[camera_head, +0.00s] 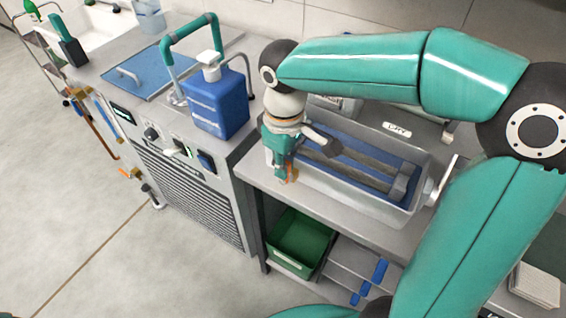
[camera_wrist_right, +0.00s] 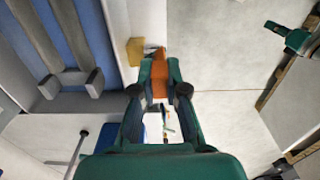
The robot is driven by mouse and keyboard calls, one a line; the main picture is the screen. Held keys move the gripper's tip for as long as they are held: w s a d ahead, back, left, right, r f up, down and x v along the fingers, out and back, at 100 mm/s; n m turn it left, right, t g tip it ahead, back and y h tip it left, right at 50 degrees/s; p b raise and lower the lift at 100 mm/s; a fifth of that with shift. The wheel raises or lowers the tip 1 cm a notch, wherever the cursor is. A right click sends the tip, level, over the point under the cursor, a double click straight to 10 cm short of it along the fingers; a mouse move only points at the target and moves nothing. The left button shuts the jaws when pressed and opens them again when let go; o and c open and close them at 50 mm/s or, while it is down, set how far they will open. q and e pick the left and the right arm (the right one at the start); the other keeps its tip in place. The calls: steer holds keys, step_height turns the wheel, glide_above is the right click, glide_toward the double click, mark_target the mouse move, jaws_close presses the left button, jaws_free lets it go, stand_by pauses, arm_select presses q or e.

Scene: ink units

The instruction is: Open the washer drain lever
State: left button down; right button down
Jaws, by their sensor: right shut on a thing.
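The washer is a grey metal trough (camera_head: 350,212) with a blue interior and grey bars, standing on the bench. Its orange drain lever (camera_head: 291,177) is at the trough's front left corner. In the right wrist view, the orange lever (camera_wrist_right: 159,68) stands beside a small brass-coloured block (camera_wrist_right: 135,51) at the trough wall (camera_wrist_right: 119,40). My right gripper (camera_head: 287,179) points down at this corner. It is shut on the lever, its fingers (camera_wrist_right: 159,92) on either side of it. The fingers partly hide the lever's held end. My left gripper is out of view.
A blue pump bottle (camera_head: 216,105) stands on the counter left of my right gripper, close to a teal pipe (camera_head: 182,33). A green bin (camera_head: 300,240) sits on the shelf below the bench. The floor at left is clear.

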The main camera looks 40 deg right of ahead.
steer(key=shift+w+r+p, duration=0.1)
steer(key=shift+r+p, duration=0.05)
steer(key=shift+p, duration=0.35)
steer(key=w+g+p, duration=0.1)
steer(key=g+p, duration=0.1)
steer(key=p, duration=0.1)
steer(key=g+h+p, duration=0.1)
steer(key=g+p, duration=0.1)
steer(key=p, duration=0.2)
steer(key=w+a+g+h+p, duration=0.1)
steer(key=g+p, duration=0.1)
steer(key=p, duration=0.2)
steer(key=shift+w+a+f, duration=0.1)
steer(key=shift+w+f, duration=0.25)
steer(key=shift+w+a+f+g+h+p, duration=0.1)
steer(key=shift+w+f+g+h+p, duration=0.25)
steer(key=shift+g+p, duration=0.3)
steer(key=shift+w+a+f+g+h+p, duration=0.1)
steer(key=shift+f+g+h+p, duration=0.2)
steer(key=shift+g+h+p, duration=0.35)
steer(key=c, duration=1.2)
jaws_free()
steer(key=shift+w, duration=0.1)
steer(key=v, duration=0.7)
steer(key=shift+w, duration=0.15)
